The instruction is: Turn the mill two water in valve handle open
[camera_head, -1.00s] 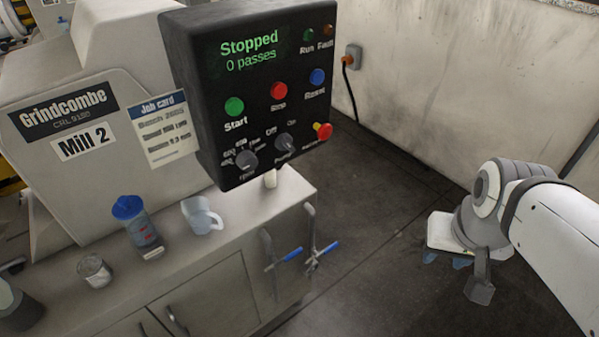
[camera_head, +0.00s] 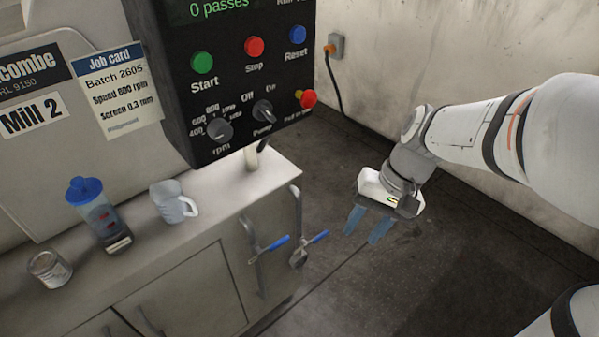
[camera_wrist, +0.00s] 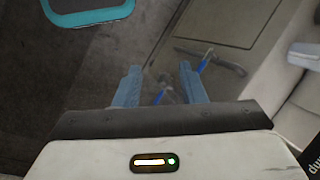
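Two valves with blue lever handles sit on grey pipes at the right end of the Mill 2 cabinet. The left blue handle (camera_head: 279,242) and the right blue handle (camera_head: 320,237) both point to the right and slightly up. I cannot read which is water in. In the wrist view, one blue handle (camera_wrist: 204,62) shows beyond the fingers and another (camera_wrist: 163,96) shows between them. My gripper (camera_head: 368,222) has two blue fingers, apart and empty, to the right of the valves and not touching them. Its fingers also show in the wrist view (camera_wrist: 158,85).
The black control panel (camera_head: 235,85) overhangs the cabinet (camera_head: 190,270) above the valves. Floor (camera_head: 340,285) right of the valves is clear.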

